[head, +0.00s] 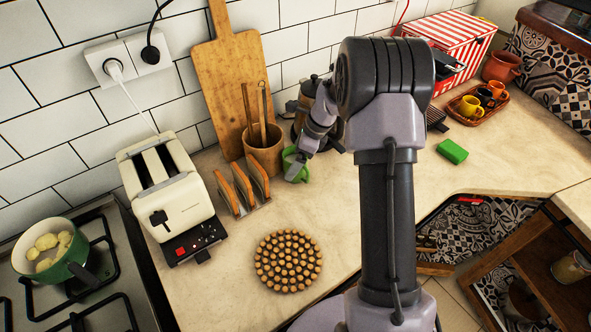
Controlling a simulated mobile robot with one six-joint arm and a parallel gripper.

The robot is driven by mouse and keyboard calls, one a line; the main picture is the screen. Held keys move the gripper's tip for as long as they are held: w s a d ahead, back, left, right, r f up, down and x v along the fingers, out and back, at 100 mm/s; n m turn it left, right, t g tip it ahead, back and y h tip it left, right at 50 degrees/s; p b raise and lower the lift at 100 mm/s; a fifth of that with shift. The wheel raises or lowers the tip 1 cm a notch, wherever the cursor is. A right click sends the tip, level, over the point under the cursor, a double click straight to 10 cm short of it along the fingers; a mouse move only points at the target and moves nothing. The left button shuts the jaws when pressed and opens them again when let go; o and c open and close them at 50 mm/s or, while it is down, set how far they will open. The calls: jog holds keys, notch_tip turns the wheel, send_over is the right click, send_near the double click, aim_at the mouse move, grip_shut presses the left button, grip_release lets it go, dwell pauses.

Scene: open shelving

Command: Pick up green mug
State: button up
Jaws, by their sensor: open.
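The green mug (288,158) stands on the counter right of the wooden utensil holder, near the middle of the head view. My gripper (298,164) is at the mug's right side, and its fingers cover part of the mug. The jaws are open. I cannot tell whether a finger touches the mug or whether part of it lies between the jaws.
The utensil holder (264,152) and toast rack (240,190) stand close left of the mug. A dark kettle (304,100) is behind my gripper. A round trivet (288,261) lies in front. Counter around the trivet is clear.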

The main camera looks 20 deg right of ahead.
jog(key=x, duration=0.2)
jog(key=shift+w+a+f, duration=0.1)
jog(key=shift+f, duration=0.25)
jog(key=shift+r, duration=0.15)
jog(key=shift+c, duration=0.8)
jog(key=c, duration=1.8)
jog(key=shift+r, duration=0.1)
jog(key=shift+c, duration=0.2)
